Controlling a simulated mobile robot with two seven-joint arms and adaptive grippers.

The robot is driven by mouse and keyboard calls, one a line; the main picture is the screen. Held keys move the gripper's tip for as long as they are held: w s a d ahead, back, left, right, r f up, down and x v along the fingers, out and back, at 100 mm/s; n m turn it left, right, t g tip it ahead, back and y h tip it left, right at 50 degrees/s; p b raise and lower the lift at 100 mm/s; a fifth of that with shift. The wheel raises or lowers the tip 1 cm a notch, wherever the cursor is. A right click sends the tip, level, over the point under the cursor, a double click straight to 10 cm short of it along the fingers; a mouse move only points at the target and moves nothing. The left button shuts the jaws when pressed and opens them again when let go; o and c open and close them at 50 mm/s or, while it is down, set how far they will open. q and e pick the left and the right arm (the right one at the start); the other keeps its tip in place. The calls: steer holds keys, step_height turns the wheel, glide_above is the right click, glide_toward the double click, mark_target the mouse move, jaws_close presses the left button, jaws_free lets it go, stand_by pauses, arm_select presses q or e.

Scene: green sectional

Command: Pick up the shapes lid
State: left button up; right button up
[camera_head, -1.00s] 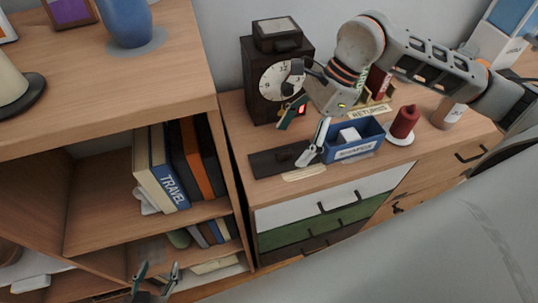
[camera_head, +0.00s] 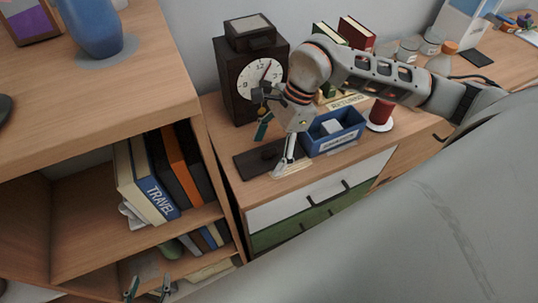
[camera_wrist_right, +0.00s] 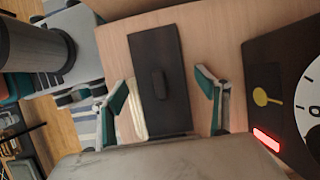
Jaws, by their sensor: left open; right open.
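The shapes lid appears to be the dark flat rectangular panel (camera_head: 248,165) with a raised handle, lying on the wooden cabinet top in front of the clock. It also shows in the right wrist view (camera_wrist_right: 155,50), its small dark handle (camera_wrist_right: 159,84) near its middle. My right gripper (camera_head: 270,152) is open over the lid. In the right wrist view its fingers (camera_wrist_right: 162,92) lie on either side of the lid, and nothing is between them in their grip. I cannot tell the exact height above it. My left gripper (camera_head: 148,289) is open and empty at the bottom of the head view.
A dark clock (camera_head: 248,82) stands close behind the lid. A blue labelled box (camera_head: 338,138) with a white item inside stands to the right, a red candle (camera_head: 381,113) beyond it. A pale flat strip (camera_wrist_right: 133,110) lies beside the lid. A bookshelf (camera_head: 110,85) stands left.

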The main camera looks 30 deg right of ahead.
steer(key=shift+f, duration=0.1)
steer(key=c, duration=1.1)
arm_select(q)
steer(key=shift+w+r, duration=0.1)
steer(key=shift+r, duration=0.1)
arm_select(e)
steer(key=shift+c, duration=0.2)
